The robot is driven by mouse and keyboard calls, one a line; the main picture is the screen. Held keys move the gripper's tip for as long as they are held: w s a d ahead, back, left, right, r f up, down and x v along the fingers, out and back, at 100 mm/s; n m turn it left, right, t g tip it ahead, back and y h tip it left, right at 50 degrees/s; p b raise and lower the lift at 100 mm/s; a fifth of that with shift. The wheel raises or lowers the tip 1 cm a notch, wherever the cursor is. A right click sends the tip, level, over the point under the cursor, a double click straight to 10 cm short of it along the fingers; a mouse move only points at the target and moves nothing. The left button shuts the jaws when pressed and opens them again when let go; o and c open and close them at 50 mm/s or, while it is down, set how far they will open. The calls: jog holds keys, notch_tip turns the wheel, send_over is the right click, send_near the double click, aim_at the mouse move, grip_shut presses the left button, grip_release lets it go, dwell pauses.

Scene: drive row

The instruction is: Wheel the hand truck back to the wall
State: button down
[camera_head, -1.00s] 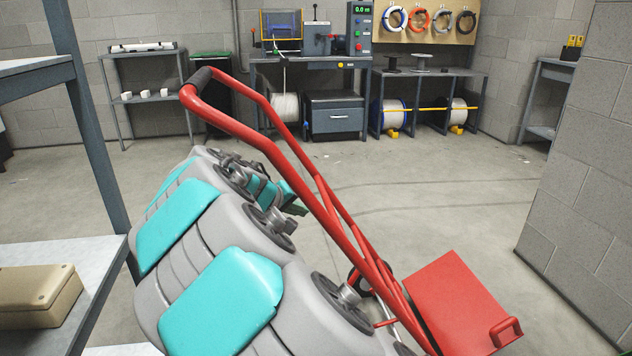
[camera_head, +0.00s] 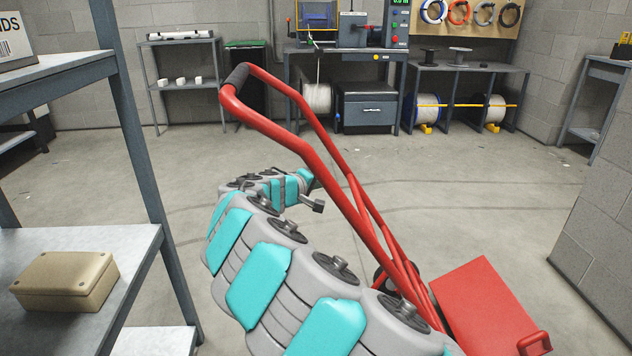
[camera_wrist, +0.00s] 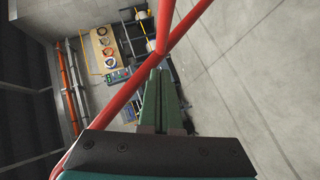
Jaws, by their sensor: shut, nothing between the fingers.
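The red hand truck (camera_head: 350,200) leans across the head view. Its black-gripped handle (camera_head: 236,78) is at the upper left and its red plate (camera_head: 490,305) at the lower right. My gripper (camera_head: 316,192) is at the far end of my grey and teal arm, just left of the truck's tubes; its fingers are partly hidden there. In the wrist view my green gripper fingers (camera_wrist: 160,75) are shut and empty. Red tubes (camera_wrist: 165,45) cross close in front of their tips; I cannot tell whether they touch. A grey block wall (camera_head: 605,215) stands at the right.
A metal shelf (camera_head: 130,110) with a tan box (camera_head: 65,280) stands close at the left. A workbench (camera_head: 345,58), a low rack (camera_head: 465,68) with cable reels, and a small shelf (camera_head: 185,85) line the back wall. The middle floor (camera_head: 430,190) is clear.

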aim_at(350, 183)
jog(key=shift+w+d+f+p, duration=0.1)
jog(key=shift+w+d+f, duration=0.2)
jog(key=shift+d, duration=0.5)
jog(key=shift+w+d+f+p, duration=0.15)
jog(key=shift+d+f, duration=0.3)
jog(key=shift+d, duration=0.3)
jog(key=shift+w+d+f+p, duration=0.1)
jog(key=shift+w+d+f, duration=0.2)
jog(key=shift+d, duration=0.5)
jog(key=shift+s, duration=0.1)
jog(key=shift+d+f, duration=0.1)
jog(key=shift+d, duration=0.15)
jog(key=d+b, duration=1)
jog(key=d, duration=3.5)
jog(key=shift+d, duration=0.15)
